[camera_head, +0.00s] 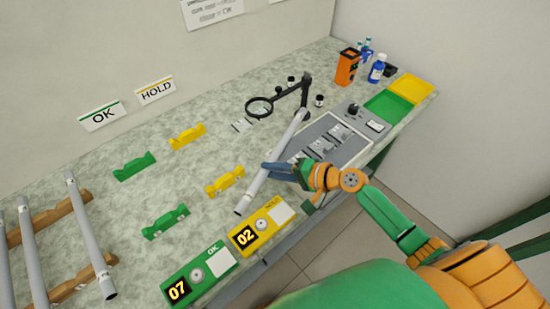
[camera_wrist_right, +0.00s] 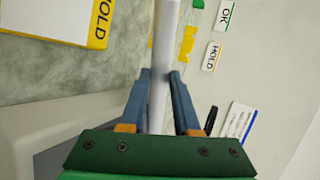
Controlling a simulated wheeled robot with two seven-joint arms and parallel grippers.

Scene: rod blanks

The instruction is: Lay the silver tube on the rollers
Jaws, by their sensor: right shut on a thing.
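My right gripper (camera_head: 274,168) is shut on a long silver tube (camera_head: 262,177). The tube slants from the near yellow 02 box up toward the black magnifier stand. In the right wrist view my right gripper (camera_wrist_right: 162,85) has its two blue fingers on either side of the tube (camera_wrist_right: 163,50). A grey panel (camera_head: 350,153) with small metal blocks (camera_head: 326,146) lies just right of the tube; these may be the rollers, but they are too small to tell. The tube appears above the bench, but its height is unclear. My left gripper is out of view.
Several more tubes (camera_head: 88,236) lie on wooden racks (camera_head: 75,284) at left. Green holders (camera_head: 134,166) and yellow holders (camera_head: 187,137) stand mid-bench. A black magnifier (camera_head: 259,107) stands near the tube's far end. The 07 box (camera_head: 199,276) and 02 box (camera_head: 262,226) line the front edge.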

